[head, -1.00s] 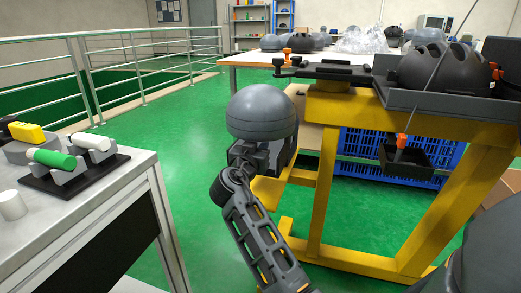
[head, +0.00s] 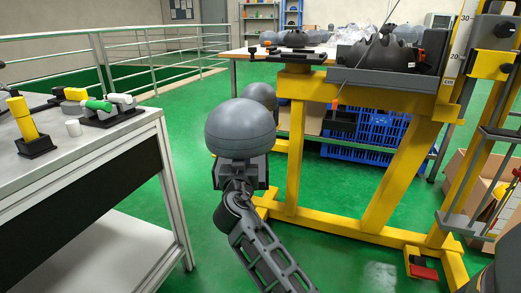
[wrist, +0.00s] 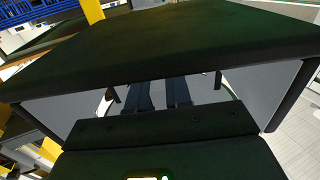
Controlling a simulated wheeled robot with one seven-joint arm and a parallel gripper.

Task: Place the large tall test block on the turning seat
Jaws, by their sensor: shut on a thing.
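The test block is a grey dome (head: 240,127) with a seam line, upright above the end of my arm in the head view. My gripper (head: 240,174) is beneath it and shut on it; the fingertips are largely hidden. In the wrist view a broad dark surface (wrist: 165,45) spans the frame close above the gripper palm. A second, smaller-looking grey dome (head: 258,95) stands behind the held one, partly covered. I cannot make out the turning seat with certainty; a dark fixture plate (head: 290,55) sits on the near end of the yellow frame.
A yellow frame (head: 295,150) with a dark tray (head: 385,80) stands ahead, and a scaled tower (head: 460,45) at right. A blue crate (head: 355,150) is behind the frame. A bench (head: 95,150) with small tools is at left. Green floor is open between bench and frame.

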